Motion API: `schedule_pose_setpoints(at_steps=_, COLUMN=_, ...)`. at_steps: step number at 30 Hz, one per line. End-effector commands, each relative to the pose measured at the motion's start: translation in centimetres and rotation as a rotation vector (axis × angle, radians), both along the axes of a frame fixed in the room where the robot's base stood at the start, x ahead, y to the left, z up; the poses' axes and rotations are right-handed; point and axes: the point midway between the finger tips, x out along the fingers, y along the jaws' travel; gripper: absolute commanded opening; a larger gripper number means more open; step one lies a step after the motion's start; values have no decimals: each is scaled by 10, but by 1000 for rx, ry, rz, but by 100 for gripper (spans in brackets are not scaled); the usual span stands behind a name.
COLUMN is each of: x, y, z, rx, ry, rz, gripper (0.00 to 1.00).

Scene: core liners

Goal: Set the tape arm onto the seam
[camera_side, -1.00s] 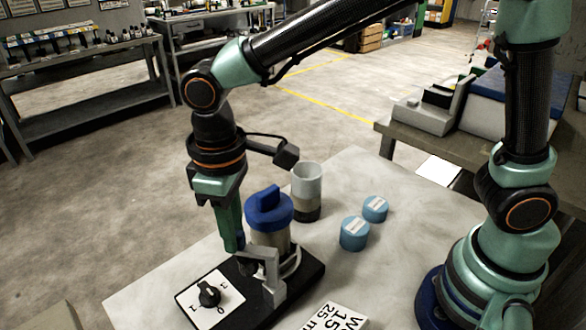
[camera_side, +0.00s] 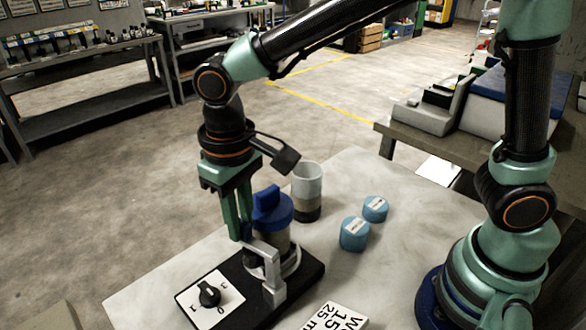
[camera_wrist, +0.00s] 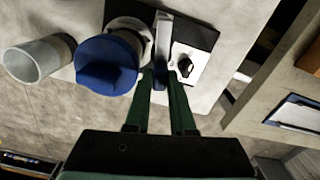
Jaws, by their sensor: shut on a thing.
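The tape arm (camera_side: 266,250) is a grey bent lever standing on the black base (camera_side: 304,282), beside a liner tube capped in blue (camera_side: 272,207). My gripper (camera_side: 246,238) points down at the free end of the tape arm, its green fingers closed around that end. In the wrist view my gripper (camera_wrist: 160,78) has the tape arm (camera_wrist: 163,36) running away from between its fingertips, just beside the blue cap (camera_wrist: 106,66). The seam on the liner is not clearly seen; the cap and tape arm hide part of the tube.
A black dial on a white plate (camera_side: 222,310) sits at the front of the base. An open grey cup (camera_side: 307,180) stands behind the capped liner. The table's left rear is clear.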

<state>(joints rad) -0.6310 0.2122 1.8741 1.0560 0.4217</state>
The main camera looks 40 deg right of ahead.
Motion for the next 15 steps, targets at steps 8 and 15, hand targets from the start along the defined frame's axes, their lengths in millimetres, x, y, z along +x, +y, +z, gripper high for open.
schedule_pose_setpoints(at_steps=8, x=1, y=1, z=2, rx=3, ry=-3, rz=3, gripper=52)
schedule_pose_setpoints(at_steps=15, x=0, y=0, z=1, rx=0, ry=-1, rz=2, gripper=52)
